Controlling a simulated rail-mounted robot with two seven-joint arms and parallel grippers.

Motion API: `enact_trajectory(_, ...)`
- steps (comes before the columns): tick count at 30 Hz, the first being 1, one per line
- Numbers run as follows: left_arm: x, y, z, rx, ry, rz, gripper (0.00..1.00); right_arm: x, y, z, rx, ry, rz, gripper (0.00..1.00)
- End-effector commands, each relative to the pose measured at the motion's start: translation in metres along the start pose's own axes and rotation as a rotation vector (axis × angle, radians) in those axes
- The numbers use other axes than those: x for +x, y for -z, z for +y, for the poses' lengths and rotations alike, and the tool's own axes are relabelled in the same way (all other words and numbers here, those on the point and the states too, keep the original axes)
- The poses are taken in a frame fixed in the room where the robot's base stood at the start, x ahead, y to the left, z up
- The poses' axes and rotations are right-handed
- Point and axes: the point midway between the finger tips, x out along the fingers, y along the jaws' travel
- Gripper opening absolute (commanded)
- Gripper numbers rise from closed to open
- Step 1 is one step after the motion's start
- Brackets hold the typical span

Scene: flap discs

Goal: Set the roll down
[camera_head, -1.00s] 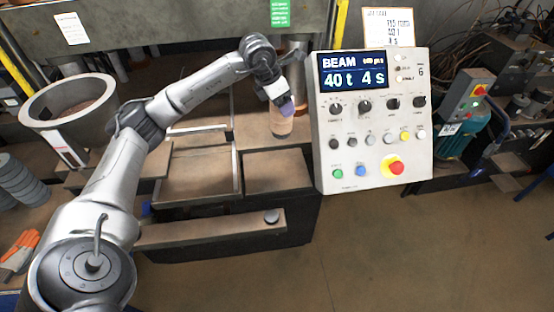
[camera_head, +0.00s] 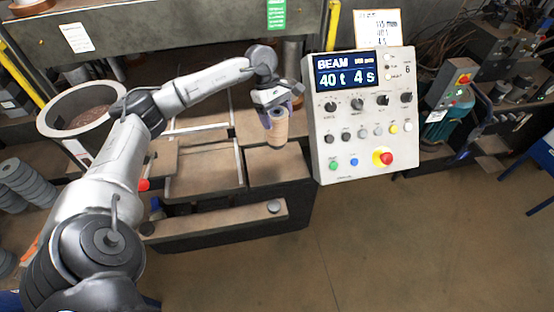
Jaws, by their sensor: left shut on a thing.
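The roll (camera_head: 277,129) is a small tan cylinder, close to upright with a slight tilt. My left gripper (camera_head: 276,108) is shut around its upper part. The roll's lower end shows in front of the brown-topped block (camera_head: 275,166), just left of the control panel; I cannot tell whether it touches that surface. My right gripper is not in view.
The control panel (camera_head: 325,150) stands close on the right, its screen reading BEAM 40 t 4 s. A brown tray (camera_head: 200,183) lies left of the block. A large round pot (camera_head: 50,128) and stacked grey discs (camera_head: 28,181) are at left.

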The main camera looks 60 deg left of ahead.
Motion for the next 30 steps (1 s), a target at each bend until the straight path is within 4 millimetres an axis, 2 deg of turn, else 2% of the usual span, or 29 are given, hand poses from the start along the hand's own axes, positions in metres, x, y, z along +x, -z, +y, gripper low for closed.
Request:
enact_trajectory(5,-0.001,0.0,-0.004,0.086,0.034,-0.001,0.32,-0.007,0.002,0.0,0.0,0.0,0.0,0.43)
enact_trajectory(15,0.044,0.018,-0.005,0.111,0.047,-0.001,0.32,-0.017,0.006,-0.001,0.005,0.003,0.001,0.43)
enact_trajectory(25,0.062,0.025,-0.005,0.111,0.045,-0.001,0.32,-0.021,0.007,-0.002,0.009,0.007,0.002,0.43)
enact_trajectory(30,0.079,0.033,-0.005,0.109,0.046,-0.001,0.32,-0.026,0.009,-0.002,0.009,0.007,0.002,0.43)
